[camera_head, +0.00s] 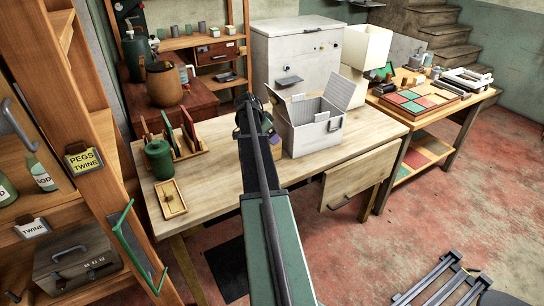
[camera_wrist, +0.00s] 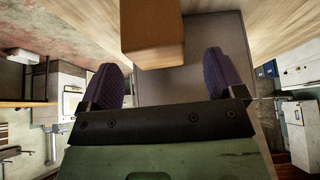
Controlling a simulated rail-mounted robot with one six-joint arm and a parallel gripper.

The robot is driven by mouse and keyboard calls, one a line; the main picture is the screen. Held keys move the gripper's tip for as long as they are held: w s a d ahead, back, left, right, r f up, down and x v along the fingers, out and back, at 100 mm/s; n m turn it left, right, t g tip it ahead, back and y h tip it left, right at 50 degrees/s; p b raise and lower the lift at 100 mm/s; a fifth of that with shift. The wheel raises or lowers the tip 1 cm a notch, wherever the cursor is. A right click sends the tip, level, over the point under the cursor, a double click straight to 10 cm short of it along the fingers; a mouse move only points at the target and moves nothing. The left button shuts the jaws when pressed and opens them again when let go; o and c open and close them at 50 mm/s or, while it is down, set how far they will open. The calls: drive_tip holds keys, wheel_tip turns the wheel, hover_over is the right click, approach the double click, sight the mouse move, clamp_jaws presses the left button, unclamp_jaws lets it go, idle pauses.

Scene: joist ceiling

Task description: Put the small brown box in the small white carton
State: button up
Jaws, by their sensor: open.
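The small white carton (camera_head: 315,132) stands on the wooden workbench with its flaps open. My gripper (camera_head: 262,128) is just left of the carton in the head view. In the wrist view my gripper (camera_wrist: 161,62) is open, with its two purple fingers apart. The small brown box (camera_wrist: 152,32) shows at the top middle, ahead of the gap between the fingers, its lower edge reaching about fingertip height in the picture. I cannot tell how far it is from the fingers.
On the workbench (camera_head: 227,170), a green canister (camera_head: 159,160), a rack of upright boards (camera_head: 181,138) and a small wooden tray (camera_head: 171,198) stand left of my arm. A large white cabinet (camera_head: 297,50) is behind the carton. The bench's right front is clear.

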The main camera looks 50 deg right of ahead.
drive_tip(key=b+x, duration=0.4)
drive_tip(key=shift+f, duration=0.5)
drive_tip(key=shift+s+d+f+b, duration=0.15)
drive_tip(key=shift+f+b, duration=0.1)
drive_tip(key=shift+b, duration=0.1)
drive_tip(key=shift+r, duration=0.25)
drive_tip(key=c, duration=1.2)
drive_tip(key=shift+r+p, duration=0.1)
drive_tip(key=shift+p, duration=0.2)
